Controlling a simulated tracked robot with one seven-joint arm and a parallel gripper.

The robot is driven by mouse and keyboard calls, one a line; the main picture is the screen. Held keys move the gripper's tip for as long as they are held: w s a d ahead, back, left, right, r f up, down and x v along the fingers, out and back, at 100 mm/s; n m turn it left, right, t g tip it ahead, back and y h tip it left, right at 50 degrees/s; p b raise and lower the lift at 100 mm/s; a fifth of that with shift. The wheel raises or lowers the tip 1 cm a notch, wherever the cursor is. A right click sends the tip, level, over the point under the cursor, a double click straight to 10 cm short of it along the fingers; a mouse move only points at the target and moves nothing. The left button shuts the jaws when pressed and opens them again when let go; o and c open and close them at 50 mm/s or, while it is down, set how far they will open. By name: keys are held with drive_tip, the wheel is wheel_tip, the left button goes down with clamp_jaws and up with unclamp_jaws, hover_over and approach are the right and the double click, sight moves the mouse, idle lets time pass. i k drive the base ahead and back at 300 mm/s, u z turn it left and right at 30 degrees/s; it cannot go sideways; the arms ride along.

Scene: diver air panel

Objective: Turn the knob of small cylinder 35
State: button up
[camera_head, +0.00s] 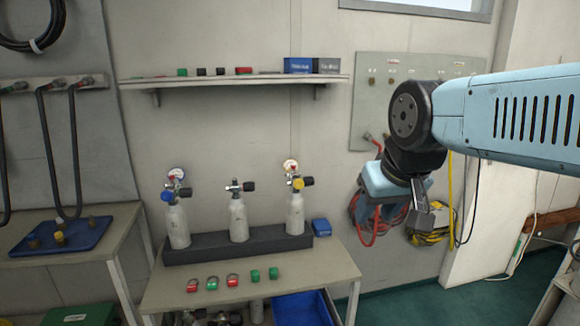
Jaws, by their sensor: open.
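Three small pale cylinders stand upright in a dark rack (215,250) on the table. The left cylinder (177,226) has a gauge and a blue part at its valve. The middle cylinder (238,220) has a valve with a black knob (248,186) on its right side. The right cylinder (296,214) has a gauge, a yellow part and a black knob (307,181). No number is readable, so I cannot tell which is 35. My gripper (422,212) is open and empty, well to the right of the cylinders, pointing down.
A blue box (321,227) sits by the rack's right end. Hoses (370,225) hang on the wall behind my gripper.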

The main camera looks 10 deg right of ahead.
sight(184, 193)
drive_tip(key=i, duration=0.9)
drive_tip(key=u, duration=0.05)
